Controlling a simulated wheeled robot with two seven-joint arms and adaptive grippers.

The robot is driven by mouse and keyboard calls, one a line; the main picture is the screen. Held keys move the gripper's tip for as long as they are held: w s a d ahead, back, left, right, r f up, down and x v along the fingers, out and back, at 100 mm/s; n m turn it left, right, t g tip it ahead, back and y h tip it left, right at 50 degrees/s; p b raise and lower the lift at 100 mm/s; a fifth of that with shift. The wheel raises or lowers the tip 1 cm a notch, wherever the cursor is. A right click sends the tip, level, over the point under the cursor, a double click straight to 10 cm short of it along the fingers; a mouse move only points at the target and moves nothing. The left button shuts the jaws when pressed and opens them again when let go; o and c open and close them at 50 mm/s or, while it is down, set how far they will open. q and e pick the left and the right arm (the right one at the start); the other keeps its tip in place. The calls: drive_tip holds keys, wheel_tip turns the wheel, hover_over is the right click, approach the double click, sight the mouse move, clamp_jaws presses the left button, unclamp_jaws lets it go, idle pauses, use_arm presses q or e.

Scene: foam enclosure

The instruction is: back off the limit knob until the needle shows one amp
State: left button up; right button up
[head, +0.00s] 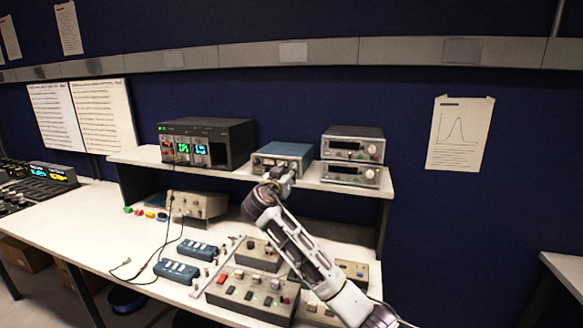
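A blue-grey instrument box (286,150) stands on the raised shelf, between a black instrument and two stacked units. Small dials show on its front face, but the needle and its reading are too small to read. My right arm reaches up from the lower right. My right gripper (275,181) is at the front of this box, over its lower front and the shelf edge. It covers part of the front, and the limit knob cannot be made out. I cannot tell whether the fingers touch the box or are open or shut. My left gripper is not in view.
The black instrument (225,138) with green and blue displays stands left on the shelf (143,155). Two stacked grey units (352,146) stand close on the right. Blue boxes (177,271) and a grey control box with buttons (250,293) lie on the bench below, with loose black cables at left.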

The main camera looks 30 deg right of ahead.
drive_tip(key=shift+p+x, duration=0.5)
drive_tip(key=shift+x, duration=2.05)
clamp_jaws()
